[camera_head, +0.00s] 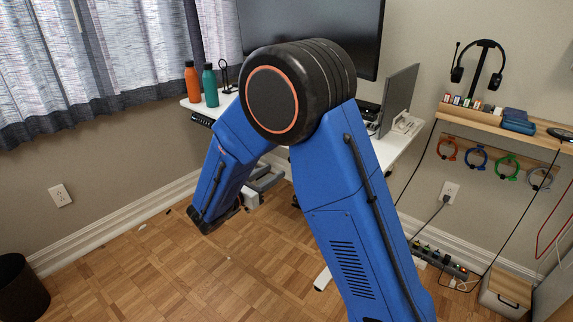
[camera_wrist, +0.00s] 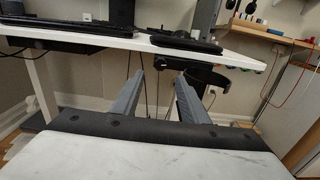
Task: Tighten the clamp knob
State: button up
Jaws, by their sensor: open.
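My gripper (camera_wrist: 159,76) is open in the wrist view, its two grey fingers apart with no object visible between them. The white desk (camera_wrist: 105,39) crosses the view above and beyond the fingertips. A dark fitting (camera_wrist: 207,76) hangs below the desk's edge, just right of the right fingertip. It may be the clamp, but I cannot make out the knob clearly. In the head view my blue arm hides much of the desk (camera_head: 388,150), and neither the clamp knob nor my fingers can be made out.
Orange (camera_head: 192,82) and teal (camera_head: 210,86) bottles stand at the desk's left end. A big monitor (camera_head: 345,30) rises behind. A wooden shelf (camera_head: 470,121) with a headset stand and hanging coloured rings is at right. A power strip (camera_head: 440,262) lies low by the wall. The left floor is mostly clear.

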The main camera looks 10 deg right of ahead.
jog(key=x, duration=0.8)
jog(key=shift+d, duration=0.2)
jog(key=shift+w, duration=0.15)
grip_shut()
